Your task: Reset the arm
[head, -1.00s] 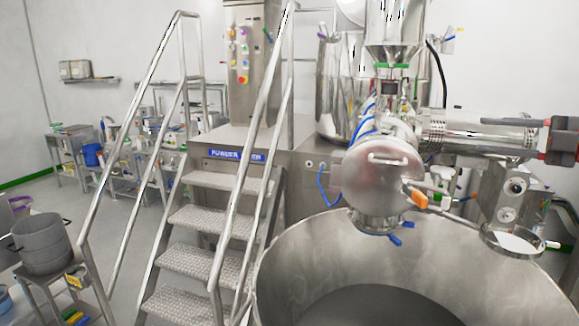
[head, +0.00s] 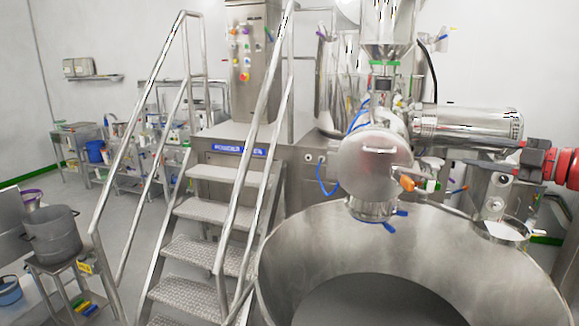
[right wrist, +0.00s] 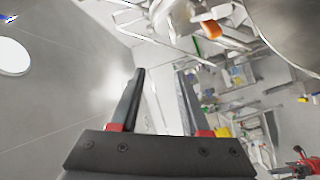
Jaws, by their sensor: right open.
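My right gripper (head: 484,146) is at the right edge of the head view, its dark fingers pointing left and red parts behind them. It appears in front of the horizontal steel cylinder of the machine, above the large steel bowl (head: 420,236). In the right wrist view the two dark fingers of the gripper (right wrist: 160,72) stand apart with nothing between them. My left gripper is out of view.
A round steel cover (head: 375,165) of the machine hangs over the bowl. Steel steps (head: 205,210) with handrails stand left of the bowl. A grey pot (head: 50,240) sits on a stand at the far left. Open floor lies between.

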